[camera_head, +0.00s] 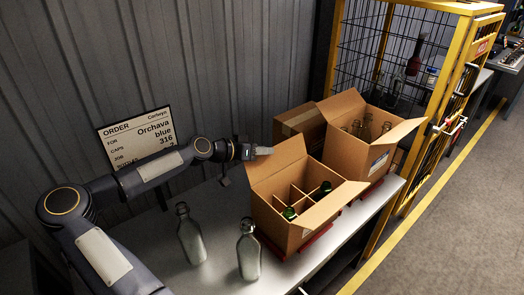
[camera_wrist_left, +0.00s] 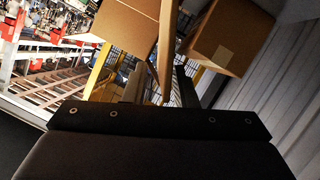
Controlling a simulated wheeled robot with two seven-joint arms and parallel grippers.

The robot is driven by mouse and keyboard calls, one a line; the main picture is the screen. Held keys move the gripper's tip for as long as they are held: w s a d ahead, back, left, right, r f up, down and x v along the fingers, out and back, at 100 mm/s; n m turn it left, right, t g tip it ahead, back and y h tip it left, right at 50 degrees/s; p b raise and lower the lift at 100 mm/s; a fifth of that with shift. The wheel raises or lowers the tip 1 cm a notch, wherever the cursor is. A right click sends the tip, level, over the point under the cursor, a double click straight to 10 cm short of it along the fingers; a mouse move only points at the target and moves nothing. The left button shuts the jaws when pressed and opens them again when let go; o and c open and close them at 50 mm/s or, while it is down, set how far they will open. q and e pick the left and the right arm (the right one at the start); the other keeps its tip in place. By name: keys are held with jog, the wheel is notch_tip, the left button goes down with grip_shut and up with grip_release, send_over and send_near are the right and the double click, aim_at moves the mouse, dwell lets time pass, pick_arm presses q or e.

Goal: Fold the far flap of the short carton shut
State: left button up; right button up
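The front open carton (camera_head: 281,226), which I take to be the short carton, stands on the bench with dividers and green bottles inside. Its far flap (camera_head: 277,161) stands up, tilted outward; another flap (camera_head: 336,203) sticks out at the right. My left gripper (camera_head: 262,150) is at the far flap's upper edge in the head view. In the left wrist view its two fingers (camera_wrist_left: 161,88) are apart, with a cardboard panel (camera_wrist_left: 166,45) seen nearly edge-on between them. Whether they touch it I cannot tell. My right gripper is in neither view.
A second open carton (camera_head: 350,155) with clear bottles stands behind, beside a closed brown box (camera_head: 298,122). Two clear bottles (camera_head: 190,236) (camera_head: 248,252) stand at the bench's front left. An order sign (camera_head: 145,135) is near the wall. A yellow-framed cage (camera_head: 455,80) stands at the right.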

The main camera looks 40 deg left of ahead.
pick_arm(q)
jog(key=v, duration=0.7)
jog(key=shift+s+b, duration=0.25)
jog(key=shift+b, duration=0.05)
jog(key=shift+a+r, duration=0.1)
jog(key=shift+a, duration=0.05)
